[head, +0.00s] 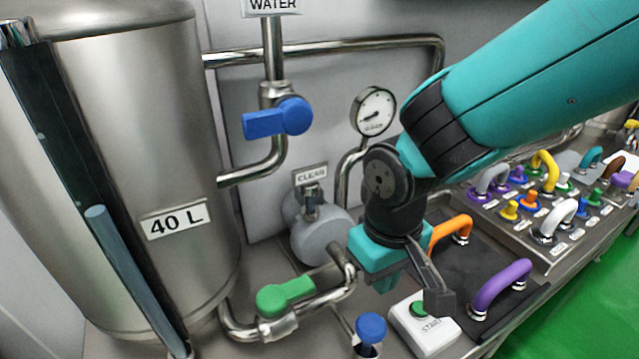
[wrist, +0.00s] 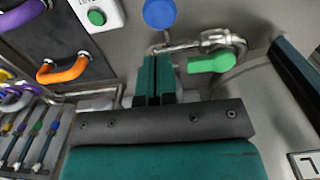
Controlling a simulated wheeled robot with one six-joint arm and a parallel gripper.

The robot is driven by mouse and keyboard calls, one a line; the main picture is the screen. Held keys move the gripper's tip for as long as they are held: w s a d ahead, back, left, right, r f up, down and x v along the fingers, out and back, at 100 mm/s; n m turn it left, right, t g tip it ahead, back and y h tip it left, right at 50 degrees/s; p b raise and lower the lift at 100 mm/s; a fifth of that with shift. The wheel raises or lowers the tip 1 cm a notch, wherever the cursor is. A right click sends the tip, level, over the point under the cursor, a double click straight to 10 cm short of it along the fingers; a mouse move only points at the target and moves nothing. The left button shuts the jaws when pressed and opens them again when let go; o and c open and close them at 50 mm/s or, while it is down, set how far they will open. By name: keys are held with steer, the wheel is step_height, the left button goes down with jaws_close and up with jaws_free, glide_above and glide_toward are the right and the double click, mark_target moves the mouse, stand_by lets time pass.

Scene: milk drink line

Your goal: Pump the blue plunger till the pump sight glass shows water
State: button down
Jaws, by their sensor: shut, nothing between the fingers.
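The blue plunger (head: 371,328) has a round blue cap on top of a short base, low in the middle of the head view. Its cap also shows at the top of the wrist view (wrist: 159,12). My gripper (head: 392,284) is shut and empty, pointing down behind and slightly right of the plunger in the head view, apart from it. In the wrist view its teal fingers (wrist: 156,80) are together, below the blue cap in the picture.
A white START box (head: 445,340) with a green button stands right of the plunger. A green valve handle (head: 285,295) on a pipe is to its left. Orange (head: 453,229) and purple (head: 502,283) handles stand to the right. The 40 L tank (head: 150,110) fills the left.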

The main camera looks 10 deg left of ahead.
stand_by(0.6)
steer(key=s+d+r+y+b, duration=0.2)
steer(key=s+d+r+y, duration=0.2)
steer(key=s+d+r, duration=0.4)
steer(key=shift+s+d+r+b, duration=0.25)
steer(key=shift+s+d+b, duration=0.15)
steer(key=shift+s+d, duration=0.65)
steer(key=shift+a, duration=0.15)
